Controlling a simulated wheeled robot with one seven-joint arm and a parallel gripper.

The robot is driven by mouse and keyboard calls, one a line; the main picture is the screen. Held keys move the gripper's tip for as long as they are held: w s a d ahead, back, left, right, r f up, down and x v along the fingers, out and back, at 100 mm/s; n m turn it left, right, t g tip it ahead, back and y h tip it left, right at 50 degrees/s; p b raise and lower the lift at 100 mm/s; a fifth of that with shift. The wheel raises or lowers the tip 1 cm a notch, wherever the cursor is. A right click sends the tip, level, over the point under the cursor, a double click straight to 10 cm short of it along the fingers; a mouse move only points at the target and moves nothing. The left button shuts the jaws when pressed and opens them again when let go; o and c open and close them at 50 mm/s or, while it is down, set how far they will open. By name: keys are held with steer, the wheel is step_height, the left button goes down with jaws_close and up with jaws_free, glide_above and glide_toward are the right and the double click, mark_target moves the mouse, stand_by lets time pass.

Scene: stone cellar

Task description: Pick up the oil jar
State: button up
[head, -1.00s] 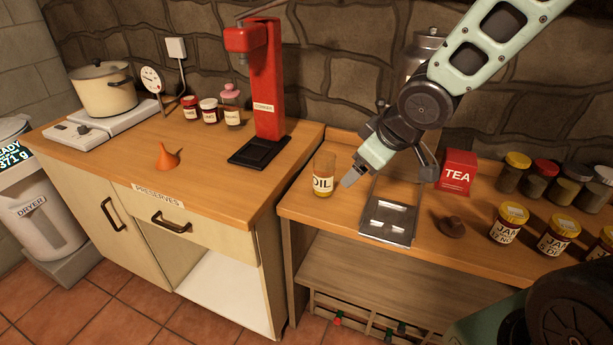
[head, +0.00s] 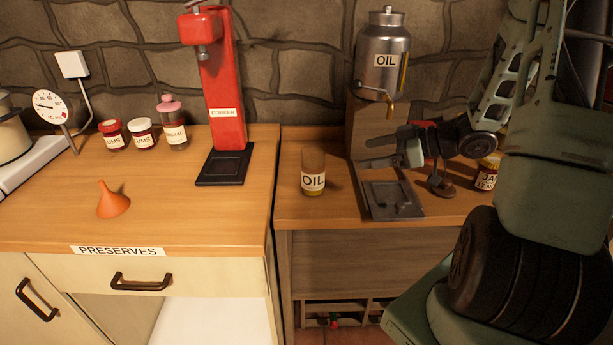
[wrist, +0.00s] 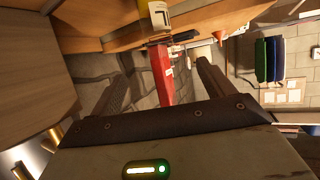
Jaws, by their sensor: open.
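The oil jar (head: 313,172) is a clear glass jar with a white OIL label and a little yellow oil at the bottom. It stands upright, uncapped, on the right counter near its left edge. My gripper (head: 366,152) is to the right of the jar, apart from it, with its fingers pointing left towards it. The fingers are open and empty. In the wrist view my open gripper (wrist: 163,70) shows both fingers, and a pale labelled jar, apparently the oil jar (wrist: 158,15), is at the top edge, beyond the fingertips.
A metal oil dispenser (head: 383,60) with a brass tap stands on a wooden block behind my gripper. A metal tray (head: 378,200) lies below it. A red corker (head: 222,90) and an orange funnel (head: 113,203) stand on the left counter. Bare wood surrounds the jar.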

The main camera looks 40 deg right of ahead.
mark_target(313, 162)
steer(key=shift+b+x, duration=0.45)
steer(key=shift+x, duration=7.5)
steer(key=shift+w+d, duration=0.1)
steer(key=shift+d, duration=0.05)
